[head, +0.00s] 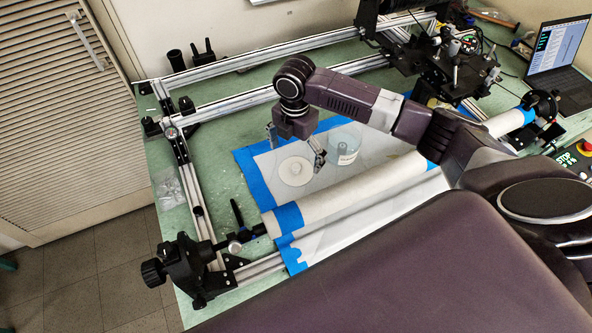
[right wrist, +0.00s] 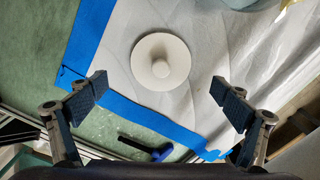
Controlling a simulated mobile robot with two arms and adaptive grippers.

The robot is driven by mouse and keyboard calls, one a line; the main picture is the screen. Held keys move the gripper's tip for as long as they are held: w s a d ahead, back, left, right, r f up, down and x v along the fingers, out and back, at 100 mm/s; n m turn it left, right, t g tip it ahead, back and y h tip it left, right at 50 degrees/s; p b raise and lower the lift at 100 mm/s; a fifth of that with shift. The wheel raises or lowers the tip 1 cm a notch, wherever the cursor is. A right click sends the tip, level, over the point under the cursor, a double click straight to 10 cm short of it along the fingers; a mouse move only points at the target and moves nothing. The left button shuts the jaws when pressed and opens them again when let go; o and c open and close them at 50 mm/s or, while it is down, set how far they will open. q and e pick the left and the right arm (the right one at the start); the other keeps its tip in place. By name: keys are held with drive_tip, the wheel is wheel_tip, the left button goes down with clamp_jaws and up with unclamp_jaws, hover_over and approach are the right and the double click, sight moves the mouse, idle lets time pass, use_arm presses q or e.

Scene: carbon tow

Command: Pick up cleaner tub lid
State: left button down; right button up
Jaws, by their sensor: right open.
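The cleaner tub lid (head: 295,170) is a round, off-white disc with a small knob in its middle. It lies flat on the white sheet, and in the right wrist view the lid (right wrist: 161,61) shows whole, knob up. The tub (head: 344,144), pale with a bluish rim, stands just right of the lid; only its edge (right wrist: 242,4) shows at the top of the right wrist view. My right gripper (head: 296,150) is above the lid, open and empty. In the right wrist view its fingers (right wrist: 158,93) are spread wide, with the lid ahead between them. My left gripper is not seen.
A long white roller (head: 350,190) with blue tape lies in front of the lid. Aluminium rails (head: 265,98) frame the green table (head: 215,150). A black-handled clamp lever (head: 238,213) stands near the roller's left end. A laptop (head: 560,60) stands far right.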

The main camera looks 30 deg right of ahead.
sight(297, 166)
wheel_tip(297, 166, down, 5)
drive_tip(key=shift+d+p, duration=0.15)
drive_tip(key=shift+p, duration=0.5)
drive_tip(key=shift+s, duration=0.1)
drive_tip(key=c, duration=2.2)
